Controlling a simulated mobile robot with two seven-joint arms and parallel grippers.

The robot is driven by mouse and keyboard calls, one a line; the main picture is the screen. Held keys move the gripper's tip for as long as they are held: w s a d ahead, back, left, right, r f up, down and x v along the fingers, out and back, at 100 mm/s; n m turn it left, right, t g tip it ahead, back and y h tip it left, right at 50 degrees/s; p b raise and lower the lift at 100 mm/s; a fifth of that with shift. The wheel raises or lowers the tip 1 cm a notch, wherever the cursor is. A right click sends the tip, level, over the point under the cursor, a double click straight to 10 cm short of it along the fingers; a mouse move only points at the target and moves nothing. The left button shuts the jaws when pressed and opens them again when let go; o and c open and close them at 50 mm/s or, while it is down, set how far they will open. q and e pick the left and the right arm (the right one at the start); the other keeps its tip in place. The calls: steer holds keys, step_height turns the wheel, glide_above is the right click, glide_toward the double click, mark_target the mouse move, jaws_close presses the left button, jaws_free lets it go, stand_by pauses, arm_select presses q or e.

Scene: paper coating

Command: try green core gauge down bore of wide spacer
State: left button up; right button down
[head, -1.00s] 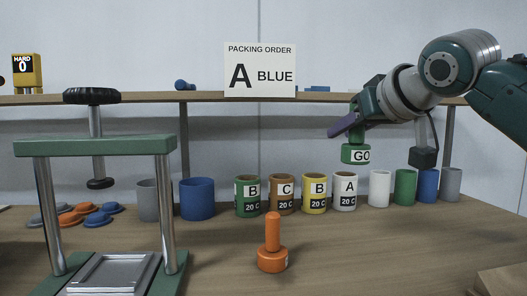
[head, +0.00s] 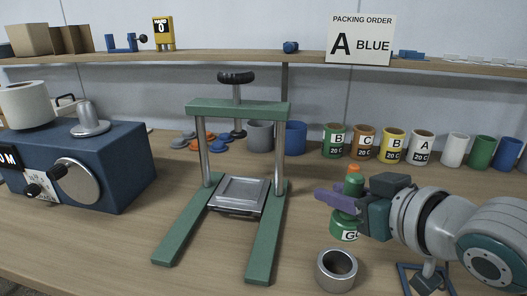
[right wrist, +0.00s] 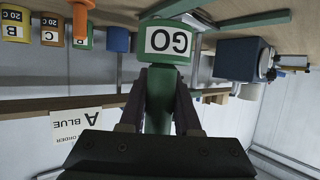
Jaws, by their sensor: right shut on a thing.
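My right gripper (head: 338,199) is shut on the handle of the green core gauge (head: 345,228), whose thick lower end carries a white "GO" label. The gauge hangs upright, apart from the ring in the picture; its exact height is unclear. In the right wrist view the gauge (right wrist: 167,42) appears upside down between the fingers (right wrist: 158,98). A short, wide grey metal ring, apparently the wide spacer (head: 322,275), stands on the table at the front with its dark bore facing up, below the gauge in the head view. My left gripper is not in view.
An orange gauge (head: 354,169) shows just its top behind the green one. A green press frame (head: 240,108) stands left of the ring, with a blue machine (head: 125,170) farther left. Labelled cups (head: 393,147) line the back. Bare table lies between press and ring.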

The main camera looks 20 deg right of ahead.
stand_by(0.3)
steer(key=b, duration=0.4)
glide_above(328, 250)
step_height(328, 250, down, 6)
steer(key=shift+r, duration=0.1)
steer(key=shift+r+p, duration=0.1)
steer(key=shift+p, duration=0.25)
stand_by(0.4)
stand_by(0.9)
steer(key=shift+p, duration=0.4)
steer(key=shift+f+b, duration=2.2)
steer(key=shift+f, duration=0.6)
